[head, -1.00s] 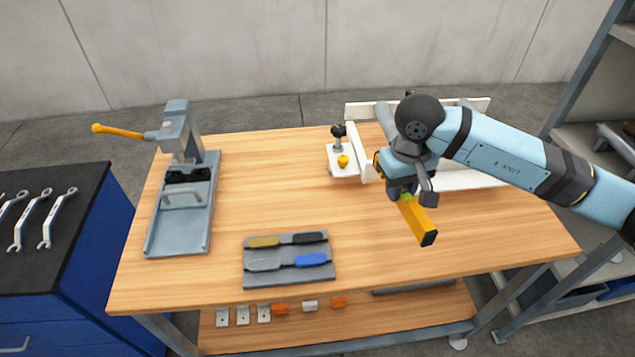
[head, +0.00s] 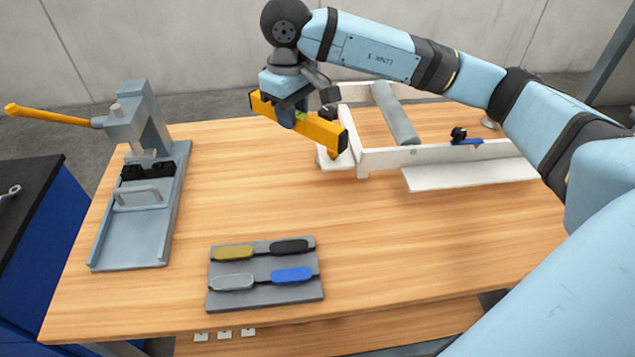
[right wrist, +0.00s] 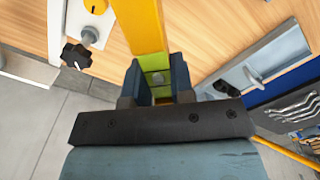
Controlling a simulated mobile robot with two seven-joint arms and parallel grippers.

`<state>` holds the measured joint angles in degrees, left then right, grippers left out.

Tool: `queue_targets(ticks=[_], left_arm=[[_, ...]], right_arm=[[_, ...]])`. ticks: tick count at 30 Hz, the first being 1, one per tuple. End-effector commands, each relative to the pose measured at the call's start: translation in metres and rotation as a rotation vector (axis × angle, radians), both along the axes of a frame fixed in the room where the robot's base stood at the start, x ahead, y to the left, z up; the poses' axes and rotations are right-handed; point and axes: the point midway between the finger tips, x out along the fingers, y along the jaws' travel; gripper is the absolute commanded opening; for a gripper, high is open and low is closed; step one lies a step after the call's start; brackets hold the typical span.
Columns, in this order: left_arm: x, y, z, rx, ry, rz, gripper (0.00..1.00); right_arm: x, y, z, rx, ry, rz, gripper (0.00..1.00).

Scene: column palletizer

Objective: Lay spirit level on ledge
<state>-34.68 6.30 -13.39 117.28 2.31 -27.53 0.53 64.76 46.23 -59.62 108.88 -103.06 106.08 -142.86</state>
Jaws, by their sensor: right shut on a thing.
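The spirit level is a yellow bar with black ends and a green vial section (head: 322,131). It is held in the air over the back middle of the workbench. My right gripper (head: 291,116) is shut around its middle. In the right wrist view the level (right wrist: 140,25) runs up from between the two dark fingers. A flat white ledge (head: 470,176) sticks out along the front of the white frame, right of the level and apart from it. The ledge looks bare. My left gripper is not in view.
The white frame (head: 430,155) holds a grey roller (head: 396,114) and a small blue-and-black piece (head: 466,139). A grey lever press (head: 140,200) stands at left. A grey tray (head: 265,294) with several handled tools lies in front. The bench middle is clear.

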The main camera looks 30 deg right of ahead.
Motion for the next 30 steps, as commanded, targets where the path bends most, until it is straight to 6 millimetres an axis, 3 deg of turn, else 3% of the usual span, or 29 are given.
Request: queue_targets(ticks=[5,19,30], left_arm=[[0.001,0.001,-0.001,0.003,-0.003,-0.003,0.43],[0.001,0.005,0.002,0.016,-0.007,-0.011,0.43],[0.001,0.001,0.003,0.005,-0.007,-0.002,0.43]], right_arm=[[0.0,-0.001,-0.016,-0.001,0.005,0.004,0.0],[-0.001,0.0,-0.134,0.0,0.005,0.003,0.0],[0.0,0.0,-0.171,0.0,0.003,0.004,0.0]])
